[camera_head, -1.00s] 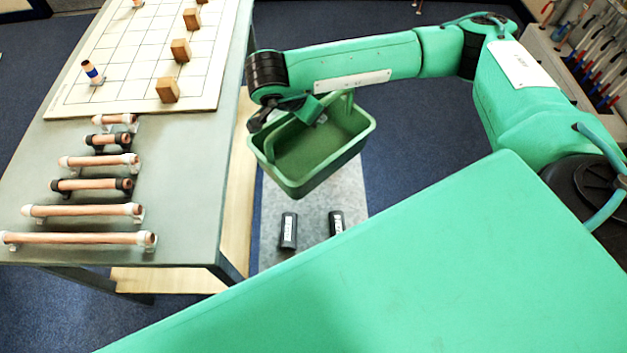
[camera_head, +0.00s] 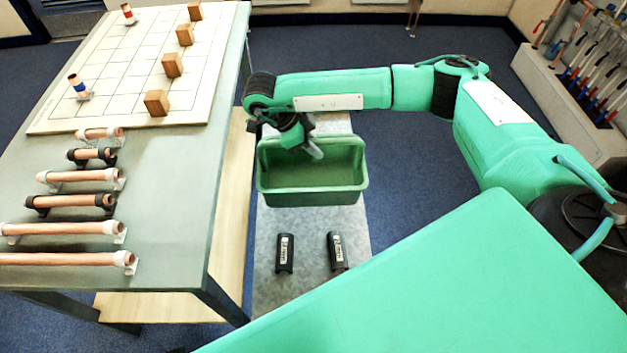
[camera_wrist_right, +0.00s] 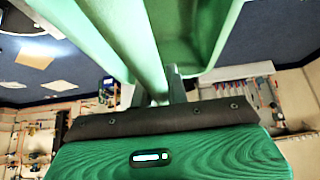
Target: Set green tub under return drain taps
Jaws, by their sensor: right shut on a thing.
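The green tub (camera_head: 312,188) hangs from my right gripper (camera_head: 312,148) in the head view, beside the right edge of the workbench. It appears over the far part of a grey metal surface; I cannot tell whether it touches it. In the right wrist view, my right gripper (camera_wrist_right: 160,92) is shut on a green bar-like part of the tub (camera_wrist_right: 195,35), which fills the top of the picture. I cannot make out the return drain taps for certain in either view. My left gripper is not in view.
The workbench (camera_head: 180,150) at left holds several copper pipes in clips and a gridded board (camera_head: 120,75) with wooden blocks. Two black labelled pieces (camera_head: 285,253) (camera_head: 338,251) lie on the grey metal surface (camera_head: 308,285). A tool rack (camera_head: 580,85) stands far right. Blue floor is clear behind my arm.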

